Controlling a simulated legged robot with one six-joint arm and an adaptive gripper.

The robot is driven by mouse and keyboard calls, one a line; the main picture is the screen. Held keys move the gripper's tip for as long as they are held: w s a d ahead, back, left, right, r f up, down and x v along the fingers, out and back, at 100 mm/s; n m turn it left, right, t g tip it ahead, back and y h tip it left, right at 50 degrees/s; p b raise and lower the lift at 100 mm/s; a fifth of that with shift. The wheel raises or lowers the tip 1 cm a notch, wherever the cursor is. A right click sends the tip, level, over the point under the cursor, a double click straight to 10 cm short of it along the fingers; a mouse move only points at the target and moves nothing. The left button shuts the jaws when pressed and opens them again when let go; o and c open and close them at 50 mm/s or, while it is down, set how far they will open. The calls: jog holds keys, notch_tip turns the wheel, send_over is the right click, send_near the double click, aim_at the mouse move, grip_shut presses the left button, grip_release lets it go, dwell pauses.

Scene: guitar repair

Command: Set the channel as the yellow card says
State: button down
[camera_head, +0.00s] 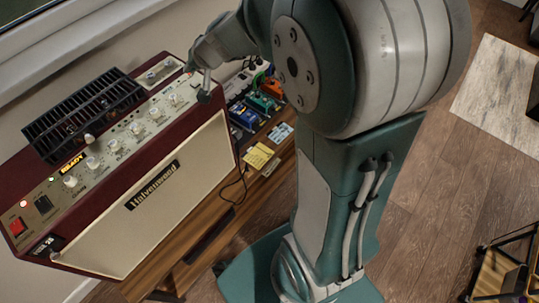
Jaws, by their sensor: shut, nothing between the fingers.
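The dark red and cream amplifier (165,195) stands on a wooden bench at the left. Its sloping top panel carries a row of pale knobs (138,128), small switches and a red power switch (17,227). The yellow card (258,156) lies on the bench right of the amplifier; its writing is too small to read. My gripper (204,97) is shut and empty at the right end of the panel. It partly hides the panel there, and I cannot tell whether it touches a control. Which control sets the channel is not readable.
A black vent grille (84,114) rises behind the knobs. Blue, green and orange pedals (262,102) and cables crowd the bench right of the amplifier. A pale blue card (280,132) lies near the yellow one. A window sill is behind.

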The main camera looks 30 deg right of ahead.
aim_at(195, 83)
jog(key=shift+r, duration=2.15)
jog(key=s+r+n+g+h, duration=0.1)
jog(key=s+n+g+h, duration=0.1)
jog(key=s, duration=2.5)
jog(key=shift+n+g+h, duration=0.4)
jog(key=shift+n+h, duration=0.5)
jog(key=shift+n, duration=0.2)
